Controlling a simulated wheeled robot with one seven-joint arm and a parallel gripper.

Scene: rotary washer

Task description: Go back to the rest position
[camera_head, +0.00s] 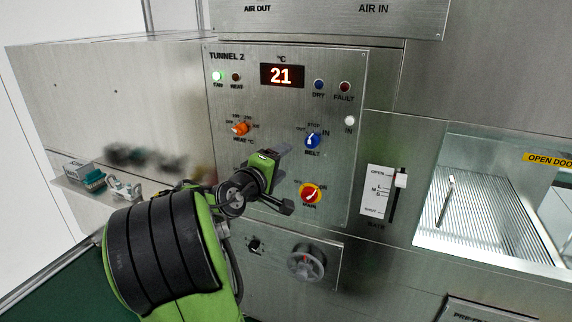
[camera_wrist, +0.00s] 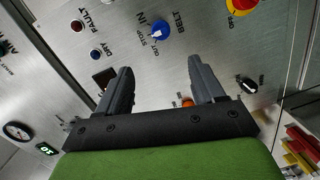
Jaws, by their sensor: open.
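My gripper (camera_wrist: 160,92) is open in the wrist view, its two dark fingers apart with nothing between them. In the head view my gripper (camera_head: 284,180) is in front of the TUNNEL 2 control panel (camera_head: 345,140), left of the red and yellow MAIN knob (camera_head: 311,194) and below the blue BELT knob (camera_head: 313,141). The BELT knob also shows beyond the fingers in the wrist view (camera_wrist: 160,31). My arm hides part of the panel's lower left. Whether the gripper touches the panel cannot be told.
An orange HEAT knob (camera_head: 240,128) is at the panel's left, under a display (camera_head: 282,75) reading 21. A grey round handwheel (camera_head: 306,262) is below. A gate slider (camera_head: 400,180) and the tunnel opening (camera_head: 490,205) are at right. A shelf (camera_head: 150,189) holds small items.

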